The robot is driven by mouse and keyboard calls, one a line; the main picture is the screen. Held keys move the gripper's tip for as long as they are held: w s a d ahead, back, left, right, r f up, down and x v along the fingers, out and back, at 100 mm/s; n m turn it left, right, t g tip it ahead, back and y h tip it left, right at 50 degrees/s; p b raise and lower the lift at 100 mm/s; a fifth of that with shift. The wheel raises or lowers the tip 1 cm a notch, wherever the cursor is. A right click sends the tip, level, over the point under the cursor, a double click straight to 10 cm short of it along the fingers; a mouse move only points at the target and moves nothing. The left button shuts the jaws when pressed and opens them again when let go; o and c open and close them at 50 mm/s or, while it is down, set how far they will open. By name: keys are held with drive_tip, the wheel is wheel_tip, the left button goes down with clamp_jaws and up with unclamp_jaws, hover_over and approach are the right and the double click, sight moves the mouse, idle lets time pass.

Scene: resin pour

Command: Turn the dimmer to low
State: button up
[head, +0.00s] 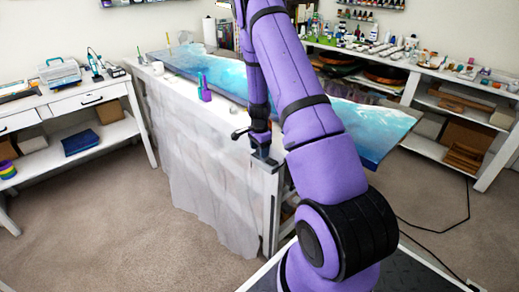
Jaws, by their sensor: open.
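My gripper (264,155) points down at the near end of the draped work table (205,160), close to the table's corner. Its jaws are open and I see nothing held between them. I cannot pick out the dimmer in the head view. It may be hidden behind my arm or gripper, or be too small to tell. Whether my gripper touches the table edge is not clear.
A blue and white resin slab (370,130) lies along the table, partly behind my arm. A purple and teal bottle (203,88) stands on the table's left part. A white side bench (70,95) is at left, shelves (440,75) at right. Carpet is clear at left.

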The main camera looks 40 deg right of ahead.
drive_tip(key=c, duration=0.9)
drive_tip(key=shift+n, duration=3)
drive_tip(key=o, duration=0.9)
